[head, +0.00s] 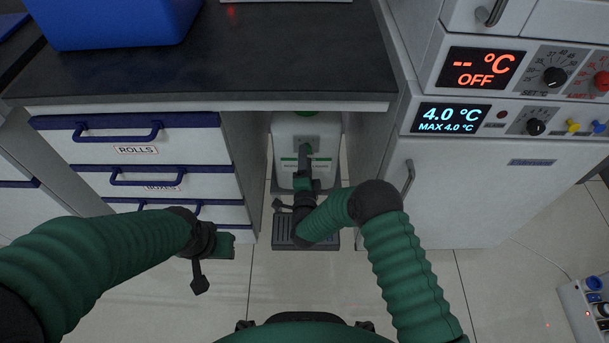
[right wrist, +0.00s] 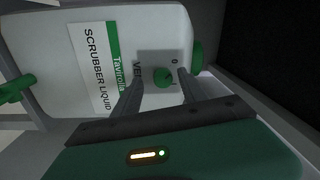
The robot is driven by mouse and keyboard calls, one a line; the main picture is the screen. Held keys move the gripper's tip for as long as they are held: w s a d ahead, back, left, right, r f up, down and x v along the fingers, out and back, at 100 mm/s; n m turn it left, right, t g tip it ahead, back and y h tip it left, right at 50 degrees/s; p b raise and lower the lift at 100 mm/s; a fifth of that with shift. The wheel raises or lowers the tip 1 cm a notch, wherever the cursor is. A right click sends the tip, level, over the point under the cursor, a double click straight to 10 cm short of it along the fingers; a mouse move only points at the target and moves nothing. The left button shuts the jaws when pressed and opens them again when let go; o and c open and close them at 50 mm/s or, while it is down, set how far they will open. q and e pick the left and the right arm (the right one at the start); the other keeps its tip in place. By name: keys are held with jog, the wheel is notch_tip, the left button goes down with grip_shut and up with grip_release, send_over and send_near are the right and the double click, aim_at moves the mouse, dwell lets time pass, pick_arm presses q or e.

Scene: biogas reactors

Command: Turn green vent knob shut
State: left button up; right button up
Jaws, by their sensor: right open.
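The green vent knob (right wrist: 163,76) sits on a grey plate marked VENT, with a 0 mark, on a white canister (right wrist: 75,50) labelled SCRUBBER LIQUID. In the head view the canister (head: 283,133) stands in the gap under the bench. My right gripper (right wrist: 161,76) is open, with one finger on each side of the knob in the right wrist view; I cannot tell whether either finger touches it. In the head view my right gripper (head: 304,158) covers the knob. My left gripper (head: 222,246) is low in front of the drawers, and its fingers cannot be made out.
The canister's green cap (right wrist: 197,56) and a green tap (right wrist: 16,88) show in the right wrist view. A drawer unit (head: 150,155) borders the gap on the left and a white cabinet (head: 470,190) on the right. The dark worktop (head: 270,50) overhangs it. The floor in front is open.

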jog(key=s+p, duration=0.5)
jog(key=s, duration=1.1)
jog(key=shift+f, duration=0.35)
jog(key=shift+w, duration=0.15)
